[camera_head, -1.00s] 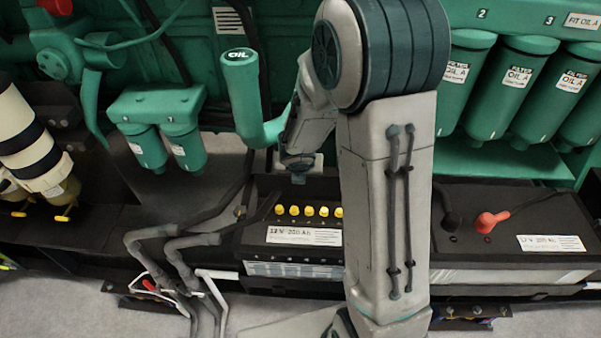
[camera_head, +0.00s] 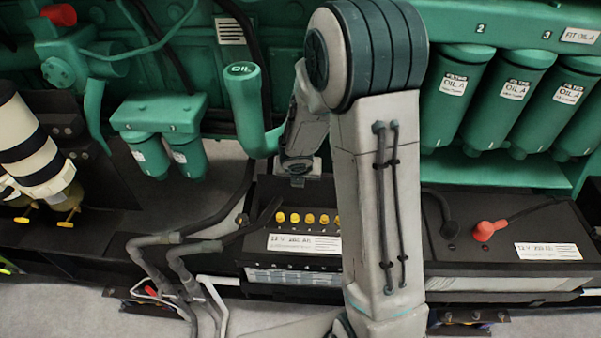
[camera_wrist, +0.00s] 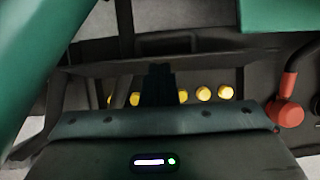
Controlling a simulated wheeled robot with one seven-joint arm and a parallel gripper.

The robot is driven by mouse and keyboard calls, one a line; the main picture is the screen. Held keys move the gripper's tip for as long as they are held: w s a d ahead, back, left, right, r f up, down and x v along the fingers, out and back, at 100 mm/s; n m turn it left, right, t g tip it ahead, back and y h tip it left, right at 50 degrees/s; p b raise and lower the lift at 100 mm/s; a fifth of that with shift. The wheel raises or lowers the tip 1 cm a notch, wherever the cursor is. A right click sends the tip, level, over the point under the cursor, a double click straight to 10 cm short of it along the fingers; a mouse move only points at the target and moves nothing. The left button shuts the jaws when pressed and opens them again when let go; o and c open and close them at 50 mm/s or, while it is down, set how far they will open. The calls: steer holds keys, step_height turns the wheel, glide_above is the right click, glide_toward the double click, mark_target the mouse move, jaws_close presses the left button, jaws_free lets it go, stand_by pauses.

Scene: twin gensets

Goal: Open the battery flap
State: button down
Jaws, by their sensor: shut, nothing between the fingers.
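The left battery (camera_head: 290,263) is a dark box with a white label and a row of yellow caps (camera_head: 294,217) exposed on top. Behind the caps a dark panel (camera_head: 268,192), which looks like the raised battery flap, spans the battery's width. It also shows in the wrist view as a long dark edge (camera_wrist: 90,69). My gripper (camera_head: 297,182) is over the back of the battery, partly hidden by its own wrist. In the wrist view my gripper's dark fingers (camera_wrist: 160,70) are together and empty, overlapping the panel's edge. I cannot tell whether they touch it.
A green oil filler pipe (camera_head: 247,105) stands just left of my wrist. Green oil filters (camera_head: 513,100) hang at the right. The right battery (camera_head: 475,225) carries a red terminal cap (camera_head: 487,230). Grey hoses (camera_head: 150,260) run in front at the left.

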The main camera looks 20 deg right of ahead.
step_height(320, 180, up, 13)
steer(key=p, duration=0.8)
steer(key=shift+s+f, duration=0.15)
steer(key=shift+s, duration=0.1)
steer(key=s+d+r+m+h, duration=0.2)
steer(key=s+d+r+m, duration=0.2)
steer(key=s+r+m, duration=1)
steer(key=s+a+r+m+g+y, duration=0.1)
steer(key=s+m, duration=0.8)
steer(key=m, duration=0.9)
steer(key=a+r+y, duration=0.1)
steer(key=a+y, duration=0.1)
steer(key=a, duration=0.1)
steer(key=shift+s+a+r+g+y, duration=0.15)
steer(key=shift+s+r+g+y, duration=0.15)
steer(key=shift+y, duration=0.1)
